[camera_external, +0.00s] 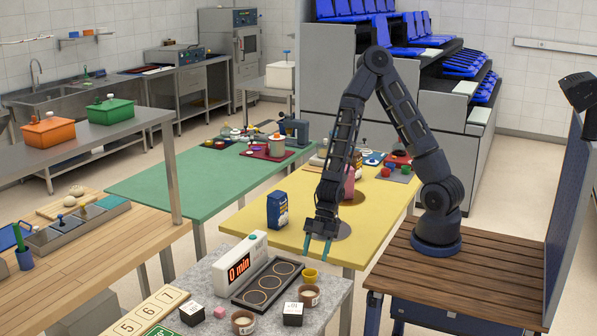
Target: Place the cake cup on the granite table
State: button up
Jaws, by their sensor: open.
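The granite table (203,284) is the grey speckled one at the bottom middle. I cannot tell for sure which thing is the cake cup. Two round brown cups with pale contents stand on the granite table, one at the front (243,322) and one at the right (309,295). A small yellow cup (310,276) stands near its back right. My gripper (317,246) points down with its teal fingers apart and nothing visible between them. It appears over the front edge of the yellow table (270,235), behind the yellow cup in the picture.
A blue package (277,210) stands on the yellow table. The green table (165,188) has clear room at its front.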

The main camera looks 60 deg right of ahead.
jog(key=shift+v, duration=2.2)
jog(key=w+d+f+m+t+h, duration=0.1)
jog(key=w+d+m+t+h, duration=0.25)
jog(key=d, duration=0.65)
jog(key=w+d+r+m+h, duration=0.1)
jog(key=d+r+m+h, duration=0.4)
jog(key=d+r, duration=0.5)
jog(key=s+d+r+m+t+y, duration=0.1)
jog(key=s+d+r+m+y, duration=0.1)
jog(key=s+d+r+m, duration=0.7)
jog(key=s+d+r, duration=0.4)
jog(key=s+r, duration=0.2)
jog(key=r, duration=0.2)
jog(key=shift+d+r, duration=0.25)
jog(key=shift+r, duration=0.05)
